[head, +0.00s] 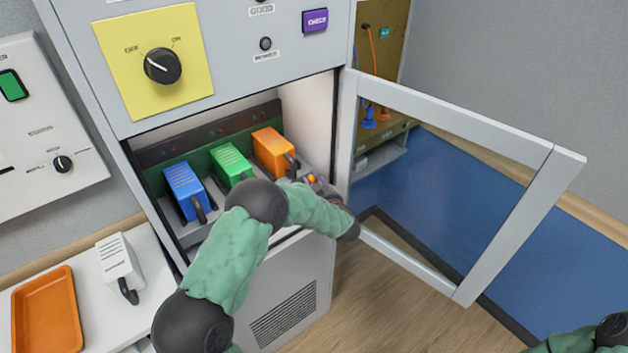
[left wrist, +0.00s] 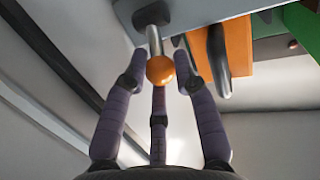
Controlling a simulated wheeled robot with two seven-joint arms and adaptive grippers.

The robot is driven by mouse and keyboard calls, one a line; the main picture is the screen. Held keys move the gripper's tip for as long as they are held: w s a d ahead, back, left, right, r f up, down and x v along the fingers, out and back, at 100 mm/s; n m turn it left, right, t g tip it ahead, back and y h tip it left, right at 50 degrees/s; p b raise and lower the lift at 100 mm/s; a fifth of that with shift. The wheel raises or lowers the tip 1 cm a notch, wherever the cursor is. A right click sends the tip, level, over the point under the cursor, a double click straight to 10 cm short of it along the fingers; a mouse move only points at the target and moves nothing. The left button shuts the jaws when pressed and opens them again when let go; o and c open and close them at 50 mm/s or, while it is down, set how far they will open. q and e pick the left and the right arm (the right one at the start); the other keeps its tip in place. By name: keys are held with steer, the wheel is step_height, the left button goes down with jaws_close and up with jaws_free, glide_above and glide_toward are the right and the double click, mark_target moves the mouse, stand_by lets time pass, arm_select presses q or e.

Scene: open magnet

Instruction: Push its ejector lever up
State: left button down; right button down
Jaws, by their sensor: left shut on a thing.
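The ejector lever (left wrist: 154,40) is a short metal rod with an orange ball knob (left wrist: 160,69), coming out of a dark mount in the left wrist view. In the head view the knob (head: 311,178) shows at the front right of the open bay, beside the orange module (head: 271,150). My left gripper (head: 318,187) is at the lever, and its purple fingers (left wrist: 161,76) are closed around the knob in the left wrist view. In the head view my left arm hides part of the bay's front edge. My right gripper is out of view.
Blue (head: 184,187) and green (head: 231,163) modules sit in the bay. The cabinet door (head: 556,190) stands open to the right, close to my left gripper. A white module (head: 119,262) and an orange tray (head: 44,315) are on the side table.

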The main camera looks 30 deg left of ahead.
arm_select(q)
steer(key=shift+f, duration=0.1)
steer(key=c, duration=1)
jaws_free()
steer(key=v, duration=1.2)
steer(key=shift+s, duration=0.1)
